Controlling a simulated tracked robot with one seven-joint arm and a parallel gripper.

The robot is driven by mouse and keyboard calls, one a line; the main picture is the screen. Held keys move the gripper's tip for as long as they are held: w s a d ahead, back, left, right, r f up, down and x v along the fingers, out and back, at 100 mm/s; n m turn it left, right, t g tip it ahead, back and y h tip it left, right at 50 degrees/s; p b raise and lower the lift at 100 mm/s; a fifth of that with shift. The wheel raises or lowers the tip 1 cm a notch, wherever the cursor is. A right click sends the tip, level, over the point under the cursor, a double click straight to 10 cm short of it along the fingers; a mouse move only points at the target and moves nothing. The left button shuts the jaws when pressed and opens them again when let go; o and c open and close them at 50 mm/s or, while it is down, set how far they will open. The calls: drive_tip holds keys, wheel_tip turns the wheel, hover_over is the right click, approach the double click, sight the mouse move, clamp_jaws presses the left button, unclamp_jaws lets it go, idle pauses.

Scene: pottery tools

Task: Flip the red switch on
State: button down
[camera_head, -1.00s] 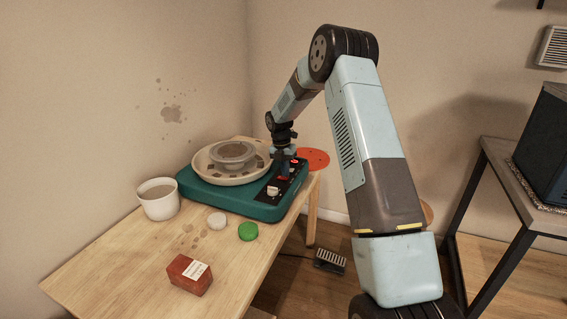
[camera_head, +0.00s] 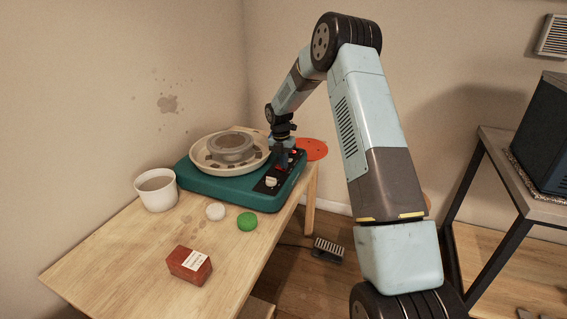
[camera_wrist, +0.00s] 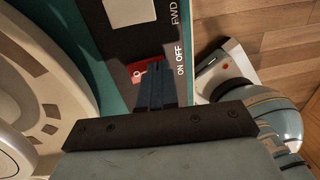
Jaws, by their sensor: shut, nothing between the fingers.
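The red switch (camera_wrist: 137,72) is on the black control panel (camera_wrist: 115,40) of the pottery wheel (camera_head: 205,185), beside the printed words ON and OFF. An O mark shows on its visible face; my fingers hide part of it. My gripper (camera_wrist: 154,88) is shut and empty, its fingertips right over the switch. I cannot tell whether they touch it. In the head view, a bit of red (camera_head: 293,151) shows at the far end of the panel, and my gripper (camera_head: 282,164) points down beside it.
The wheel stands on a wooden table (camera_head: 130,245). A white cup (camera_head: 155,192), a white disc (camera_head: 215,211), a green disc (camera_head: 247,221) and a reddish block (camera_head: 189,266) are nearer. A foot pedal (camera_head: 328,249) is on the floor. A shelf (camera_head: 530,200) stands right.

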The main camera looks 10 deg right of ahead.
drive_tip(key=shift+w+a+r, duration=0.2)
drive_tip(key=shift+w+a, duration=0.2)
drive_tip(key=shift+a, duration=0.15)
drive_tip(key=shift+r, duration=0.6)
wheel_tip(320, 180, up, 13)
drive_tip(key=d, duration=0.1)
drive_tip(key=shift+s+d+f, duration=0.2)
drive_tip(key=shift+s, duration=0.25)
